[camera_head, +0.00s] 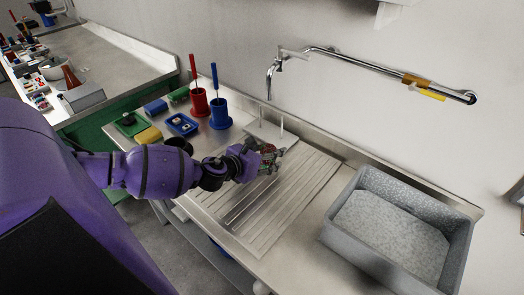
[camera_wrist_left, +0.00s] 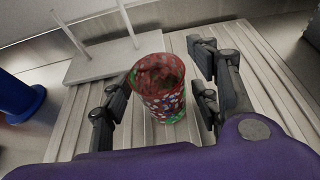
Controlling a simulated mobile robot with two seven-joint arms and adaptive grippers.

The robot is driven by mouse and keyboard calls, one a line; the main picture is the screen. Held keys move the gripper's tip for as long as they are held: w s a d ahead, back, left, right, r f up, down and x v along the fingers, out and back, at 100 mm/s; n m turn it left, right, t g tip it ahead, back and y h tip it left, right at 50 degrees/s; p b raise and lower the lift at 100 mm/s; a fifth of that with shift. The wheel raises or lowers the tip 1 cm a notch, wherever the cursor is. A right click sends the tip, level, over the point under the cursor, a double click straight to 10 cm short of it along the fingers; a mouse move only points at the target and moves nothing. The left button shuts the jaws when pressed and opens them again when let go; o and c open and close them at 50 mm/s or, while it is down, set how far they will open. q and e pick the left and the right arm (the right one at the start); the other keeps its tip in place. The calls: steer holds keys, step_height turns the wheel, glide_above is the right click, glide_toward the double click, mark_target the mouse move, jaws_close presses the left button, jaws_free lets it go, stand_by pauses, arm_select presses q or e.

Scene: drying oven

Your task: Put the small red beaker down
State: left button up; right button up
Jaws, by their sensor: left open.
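The small red beaker (camera_wrist_left: 163,98), patterned with red, white and green patches, stands about upright on the ribbed metal drainboard (camera_wrist_left: 72,130) in the left wrist view. My left gripper (camera_wrist_left: 158,84) is open, with one finger on each side of the beaker and a gap visible at least on the right. In the head view my left gripper (camera_head: 271,158) is low over the drainboard (camera_head: 300,190) and mostly hides the beaker. My right gripper is in neither view.
A white peg plate (camera_head: 262,131) with upright rods lies just behind the gripper. Red (camera_head: 199,103) and blue (camera_head: 220,113) brush holders stand to the left, near a blue tray (camera_head: 182,124). A grey basin (camera_head: 340,215) is at right. The drainboard's right part is clear.

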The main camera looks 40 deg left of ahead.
arm_select(q)
steer(key=d+p+v, duration=0.1)
steer(key=v, duration=1.1)
steer(key=shift+a, duration=0.45)
